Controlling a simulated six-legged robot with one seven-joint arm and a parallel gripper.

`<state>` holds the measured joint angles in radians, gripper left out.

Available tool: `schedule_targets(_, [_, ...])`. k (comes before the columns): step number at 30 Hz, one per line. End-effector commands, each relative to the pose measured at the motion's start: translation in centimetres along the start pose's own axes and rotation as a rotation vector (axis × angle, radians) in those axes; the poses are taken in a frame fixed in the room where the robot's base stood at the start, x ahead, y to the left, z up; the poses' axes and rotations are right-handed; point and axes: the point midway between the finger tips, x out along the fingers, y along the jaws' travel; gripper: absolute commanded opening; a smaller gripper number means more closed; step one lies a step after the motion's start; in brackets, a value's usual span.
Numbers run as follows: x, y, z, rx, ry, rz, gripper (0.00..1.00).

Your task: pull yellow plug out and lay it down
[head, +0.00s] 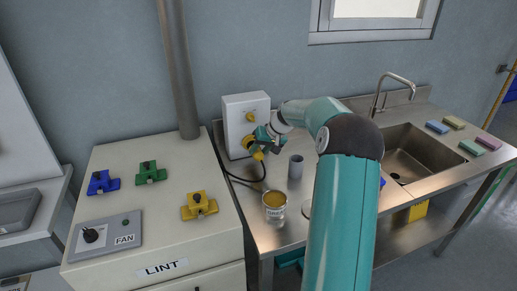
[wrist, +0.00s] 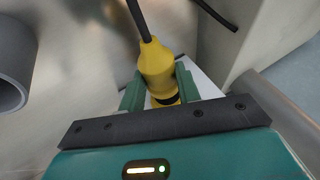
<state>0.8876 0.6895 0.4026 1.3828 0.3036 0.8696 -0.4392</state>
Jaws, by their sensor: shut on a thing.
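The yellow plug (head: 258,154) is at the front of the white wall box (head: 235,122), close to the box's lower yellow socket (head: 248,142). My gripper (head: 265,141) is shut on the plug. In the wrist view the yellow plug (wrist: 156,62) lies between the two green fingers of my gripper (wrist: 158,88), with its black cable (wrist: 137,18) leading away from the box. The plug's front end is partly hidden by the gripper, so I cannot tell whether it sits in the socket.
A sink (head: 412,155) and several sponges lie right.

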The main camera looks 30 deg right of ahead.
Motion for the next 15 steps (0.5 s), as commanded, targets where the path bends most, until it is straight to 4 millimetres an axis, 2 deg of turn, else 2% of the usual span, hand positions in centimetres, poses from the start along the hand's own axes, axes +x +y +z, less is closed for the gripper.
schedule_targets(15, [-0.8,0.0,1.7,0.000,0.001,0.001,0.00])
